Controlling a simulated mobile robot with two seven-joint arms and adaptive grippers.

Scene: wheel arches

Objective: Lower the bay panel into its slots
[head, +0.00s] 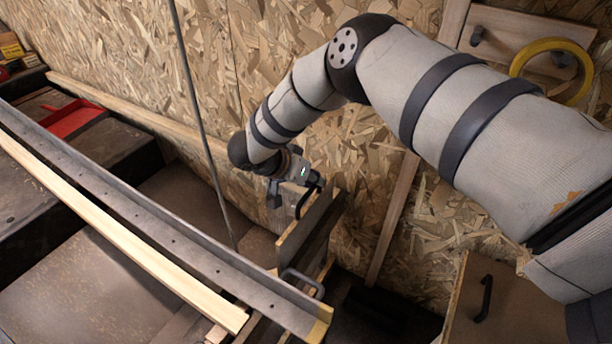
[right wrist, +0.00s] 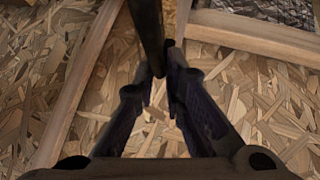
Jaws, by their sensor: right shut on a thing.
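The bay panel (head: 309,224), a brown board with a pale edge, stands on edge near the wall in the middle of the head view. A dark handle (head: 304,203) is at its top. My right gripper (head: 296,198) reaches down from the right and is shut on the panel at this handle. In the right wrist view the fingers (right wrist: 165,75) close around a dark bar (right wrist: 149,35). The panel's lower edge and the slots are hidden or too dark to make out. My left gripper is not in view.
A long metal angle rail (head: 170,228) and a pale wooden strip (head: 130,243) cross the left. Another panel with a black handle (head: 484,298) stands at lower right. A thin cable (head: 205,140) hangs left of my gripper. A red tray (head: 70,119) lies far left.

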